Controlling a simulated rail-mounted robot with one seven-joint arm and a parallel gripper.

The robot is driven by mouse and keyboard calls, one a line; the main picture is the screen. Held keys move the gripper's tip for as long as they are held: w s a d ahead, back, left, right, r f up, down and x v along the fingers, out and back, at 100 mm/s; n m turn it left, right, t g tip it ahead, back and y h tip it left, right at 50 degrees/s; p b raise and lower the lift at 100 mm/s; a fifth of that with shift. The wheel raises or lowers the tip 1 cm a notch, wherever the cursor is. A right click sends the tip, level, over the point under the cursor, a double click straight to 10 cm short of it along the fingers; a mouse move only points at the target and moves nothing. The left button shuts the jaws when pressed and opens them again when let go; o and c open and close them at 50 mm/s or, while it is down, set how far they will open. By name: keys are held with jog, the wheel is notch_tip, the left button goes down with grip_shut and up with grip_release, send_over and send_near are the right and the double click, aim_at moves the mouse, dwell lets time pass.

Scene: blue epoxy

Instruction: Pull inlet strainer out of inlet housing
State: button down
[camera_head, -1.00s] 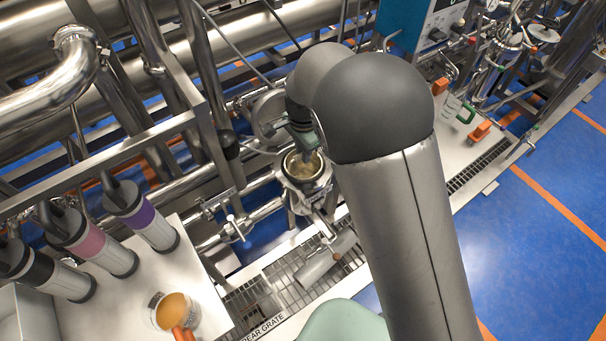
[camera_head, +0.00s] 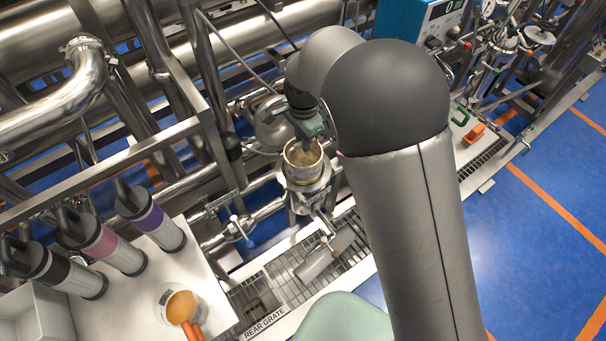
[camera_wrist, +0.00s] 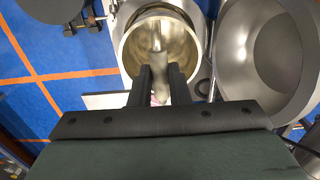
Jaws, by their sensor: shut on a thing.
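The inlet strainer (camera_head: 303,171) is a metal basket with a yellowish inside. In the head view it stands up above the rim of the inlet housing (camera_head: 304,195), its lower part hidden inside. My gripper (camera_head: 305,142) is over the strainer's mouth, partly hidden by my arm. In the wrist view my gripper (camera_wrist: 161,71) is shut on the upright grip piece in the middle of the strainer (camera_wrist: 191,47). The strainer's round rim surrounds the fingertips.
The round metal lid (camera_wrist: 265,60) hangs open beside the strainer. Pipes and a frame crowd the back. At the left, a white bench (camera_head: 115,306) holds several capped cylinders and an orange-filled jug (camera_head: 181,307). A floor grate (camera_head: 262,299) runs in front.

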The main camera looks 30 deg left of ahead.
jog(key=shift+r+p, duration=2.9)
jog(key=shift+r, duration=1.75)
jog(key=shift+f, duration=0.1)
